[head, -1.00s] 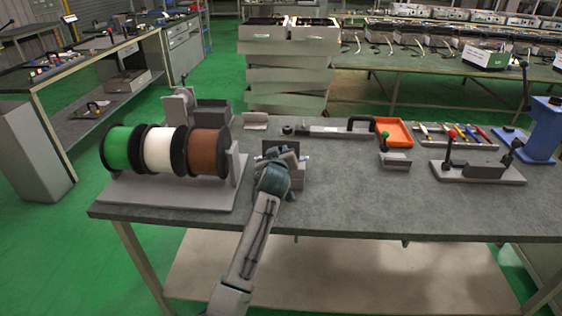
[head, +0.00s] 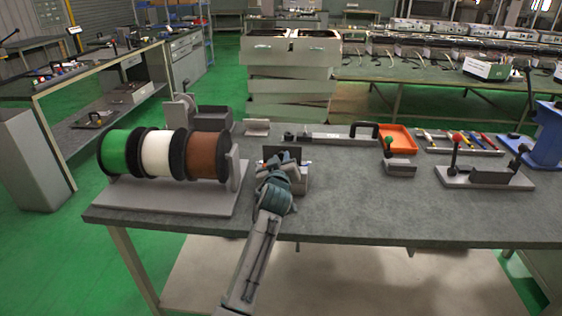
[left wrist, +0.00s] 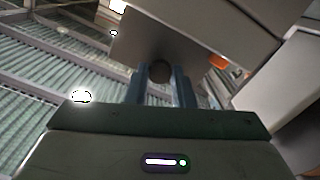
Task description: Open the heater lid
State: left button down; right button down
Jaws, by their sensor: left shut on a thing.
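The heater (head: 300,181) is a small grey box near the front of the workbench, right of the spools. A dark upright panel, which looks like its raised lid (head: 284,153), stands at its back; my left gripper partly hides both. My left gripper (head: 283,165) reaches in from the front at the heater. In the left wrist view its two blue fingers (left wrist: 160,80) are shut on a round dark knob (left wrist: 160,71) in front of a tilted grey plate (left wrist: 190,48). The exact lid angle is hard to tell. My right gripper is not in view.
Green, white and brown wire spools (head: 208,156) stand close left on a grey base. Behind lie a long fixture (head: 335,135) and an orange tray (head: 397,138). Lever fixtures (head: 485,177) stand right. The bench front between heater and fixtures is clear.

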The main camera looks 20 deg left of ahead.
pick_arm(q)
jog(key=shift+r, duration=0.1)
jog(key=c, duration=1.2)
grip_release()
jog(key=shift+c, duration=0.2)
jog(key=b+v, duration=0.1)
jog(key=v, duration=0.9)
jog(key=shift+s+b, duration=0.35)
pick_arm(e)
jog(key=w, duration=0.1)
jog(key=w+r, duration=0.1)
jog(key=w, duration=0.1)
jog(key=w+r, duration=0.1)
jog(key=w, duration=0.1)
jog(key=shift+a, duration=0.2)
pick_arm(q)
jog(key=shift+d, duration=0.15)
